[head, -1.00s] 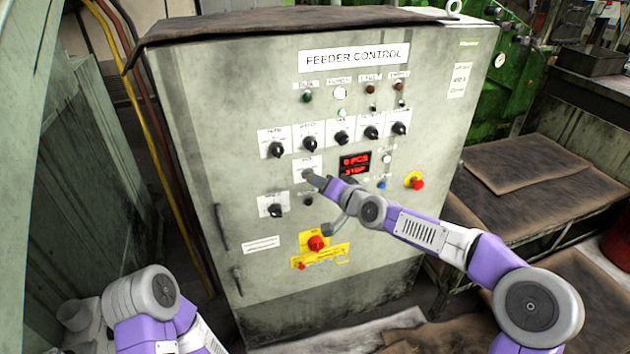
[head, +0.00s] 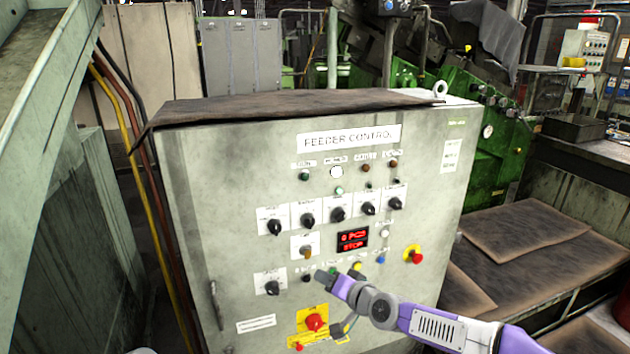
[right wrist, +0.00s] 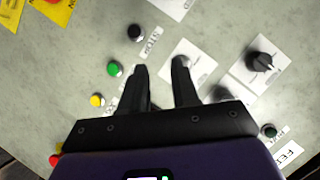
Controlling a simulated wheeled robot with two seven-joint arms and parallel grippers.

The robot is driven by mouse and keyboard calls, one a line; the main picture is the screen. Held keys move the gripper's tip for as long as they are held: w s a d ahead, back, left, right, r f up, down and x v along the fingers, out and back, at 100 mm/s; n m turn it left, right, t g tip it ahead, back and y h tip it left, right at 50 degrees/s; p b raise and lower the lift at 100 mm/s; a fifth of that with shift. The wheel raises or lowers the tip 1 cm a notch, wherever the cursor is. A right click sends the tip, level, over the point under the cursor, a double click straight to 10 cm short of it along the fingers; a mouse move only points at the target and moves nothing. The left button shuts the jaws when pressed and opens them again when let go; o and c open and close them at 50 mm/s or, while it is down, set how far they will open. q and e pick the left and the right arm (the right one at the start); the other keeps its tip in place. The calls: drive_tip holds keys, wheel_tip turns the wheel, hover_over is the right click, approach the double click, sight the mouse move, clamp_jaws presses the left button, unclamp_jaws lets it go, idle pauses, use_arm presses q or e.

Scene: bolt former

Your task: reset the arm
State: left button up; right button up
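My right gripper (head: 322,276) is in front of the grey feeder control cabinet (head: 215,170), near the row of small buttons below the red display. Its two dark fingers stand apart in the right wrist view (right wrist: 160,72), with nothing held between them. The knob on the white plate (head: 306,252) is just above and left of the fingertips in the head view. I cannot tell whether the fingers touch the panel. My left gripper is not in view.
The red display (head: 353,240) reads "0 PCS" and "STOP". A red emergency button (head: 415,256) and a red switch on yellow (head: 314,322) stick out from the panel. Brown-covered tables (head: 525,245) stand to the right, and a green machine (head: 500,140) stands behind.

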drive_tip(key=s+f+g+h+p, duration=0.1)
drive_tip(key=s+f+g, duration=0.1)
drive_tip(key=s+f, duration=0.35)
drive_tip(key=s+f+g+p, duration=0.1)
drive_tip(key=s+f+g, duration=0.15)
drive_tip(key=f, duration=0.65)
drive_tip(key=s+f+g+h+p, duration=0.15)
drive_tip(key=s+f, duration=0.25)
drive_tip(key=f, duration=0.4)
drive_tip(key=s+d+f+g+p, duration=0.1)
drive_tip(key=s+f, duration=0.4)
drive_tip(key=s, duration=0.6)
drive_tip(key=s+d+f+g+h+p, duration=0.1)
drive_tip(key=s+d+f+g, duration=0.3)
drive_tip(key=s, duration=0.7)
drive_tip(key=shift+s+d+f+p, duration=0.25)
drive_tip(key=shift+f+p, duration=0.3)
drive_tip(key=shift+f, duration=0.3)
drive_tip(key=shift+h, duration=0.25)
